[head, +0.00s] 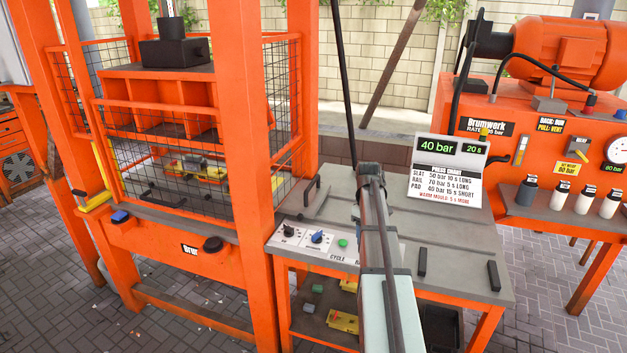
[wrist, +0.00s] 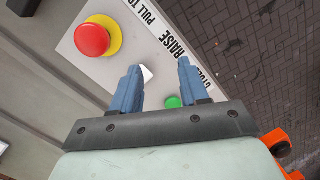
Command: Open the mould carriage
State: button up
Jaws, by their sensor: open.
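I cannot clearly tell which part is the mould carriage. A grey tray-like slab (head: 335,215) with a black handle (head: 311,190) lies on the bench beside the press. Inside the orange press (head: 245,120), behind wire mesh, is a low block with yellow parts (head: 195,163). In the wrist view my gripper (wrist: 158,68) is open and empty, its two blue fingers apart over the control panel. A red button (wrist: 92,40) on a yellow ring lies left of the fingers. A white switch (wrist: 147,73) and a green button (wrist: 173,102) show between them. In the head view my arm hides part of the bench.
The bench front has a panel with dark and blue knobs (head: 317,237). Two black upright handles (head: 422,262) (head: 494,276) stand on the bench right of my arm. A display (head: 449,148) reads 40 bar and 20 s. An orange hydraulic unit (head: 560,110) stands at right.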

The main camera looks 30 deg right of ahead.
jog(key=w+d+r+m+t, duration=0.1)
jog(key=w+r+m, duration=0.2)
jog(key=w, duration=0.6)
jog(key=w+d+r+m+t, duration=0.15)
jog(key=w+r, duration=0.25)
jog(key=w, duration=0.4)
jog(key=m+t+y, duration=0.1)
jog(key=m, duration=0.6)
send_near(313, 182)
jog(key=f, duration=0.5)
jog(key=w+a+f, duration=0.1)
jog(key=f, duration=0.2)
jog(key=shift+w+f, duration=0.1)
jog(key=shift+f, duration=0.05)
jog(key=shift+c, duration=0.2)
grip_shut()
